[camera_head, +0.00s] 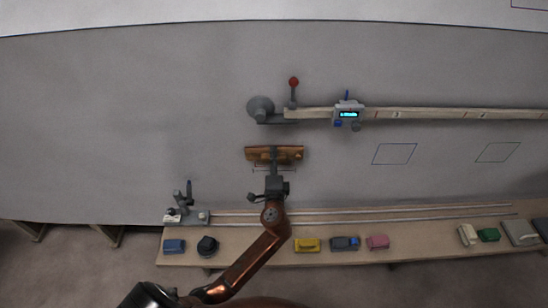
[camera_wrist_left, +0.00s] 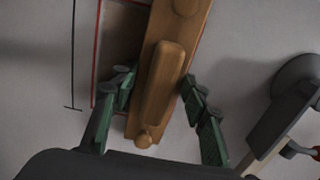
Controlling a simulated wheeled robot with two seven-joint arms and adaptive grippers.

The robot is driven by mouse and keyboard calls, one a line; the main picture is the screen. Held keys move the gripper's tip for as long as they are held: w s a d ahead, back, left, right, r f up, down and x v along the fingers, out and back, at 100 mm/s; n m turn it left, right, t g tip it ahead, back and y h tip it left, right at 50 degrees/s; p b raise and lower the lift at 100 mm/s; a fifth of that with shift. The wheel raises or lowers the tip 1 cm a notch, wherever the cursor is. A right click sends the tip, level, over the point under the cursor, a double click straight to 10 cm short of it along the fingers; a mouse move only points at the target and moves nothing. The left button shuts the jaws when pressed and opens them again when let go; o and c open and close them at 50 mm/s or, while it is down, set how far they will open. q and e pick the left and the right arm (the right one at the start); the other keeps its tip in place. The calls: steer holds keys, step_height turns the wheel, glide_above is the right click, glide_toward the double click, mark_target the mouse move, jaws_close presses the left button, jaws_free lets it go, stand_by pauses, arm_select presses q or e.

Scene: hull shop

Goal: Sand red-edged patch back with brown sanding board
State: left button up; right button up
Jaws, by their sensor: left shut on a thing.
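The brown sanding board (camera_head: 290,153) lies across the grey hull face, left of centre in the head view. It also shows in the left wrist view (camera_wrist_left: 193,40), with a raised handle along its middle. My left gripper (camera_head: 273,152) is shut on the sanding board, one green finger on each side of the handle. The red-edged patch (camera_wrist_left: 122,35) shows in the left wrist view as a darker area with a red line along its left side. The board hides part of it. My right gripper is not in view.
A wooden rail (camera_head: 430,113) with a digital gauge (camera_head: 347,114) runs across the hull to the upper right. A red-knobbed lever (camera_head: 293,88) stands beside a round grey pad (camera_head: 260,106). Below, a shelf (camera_head: 290,257) holds several coloured blocks. Two outlined squares (camera_head: 394,154) mark the hull at right.

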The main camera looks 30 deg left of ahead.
mark_target(273, 144)
arm_select(q)
steer(key=shift+f+b, duration=3.2)
steer(key=shift+f, duration=1.45)
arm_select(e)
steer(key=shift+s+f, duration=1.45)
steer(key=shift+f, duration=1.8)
arm_select(q)
steer(key=shift+r+p, duration=3)
steer(key=shift+r, duration=0.55)
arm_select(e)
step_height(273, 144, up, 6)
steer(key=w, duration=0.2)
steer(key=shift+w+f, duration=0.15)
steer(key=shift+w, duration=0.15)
arm_select(q)
steer(key=shift+r+p, duration=2.75)
steer(key=shift+r, duration=0.45)
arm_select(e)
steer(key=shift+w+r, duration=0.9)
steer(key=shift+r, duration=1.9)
arm_select(q)
step_height(273, 144, down, 13)
steer(key=b, duration=1)
steer(key=shift+f+b, duration=0.15)
steer(key=shift+b, duration=0.15)
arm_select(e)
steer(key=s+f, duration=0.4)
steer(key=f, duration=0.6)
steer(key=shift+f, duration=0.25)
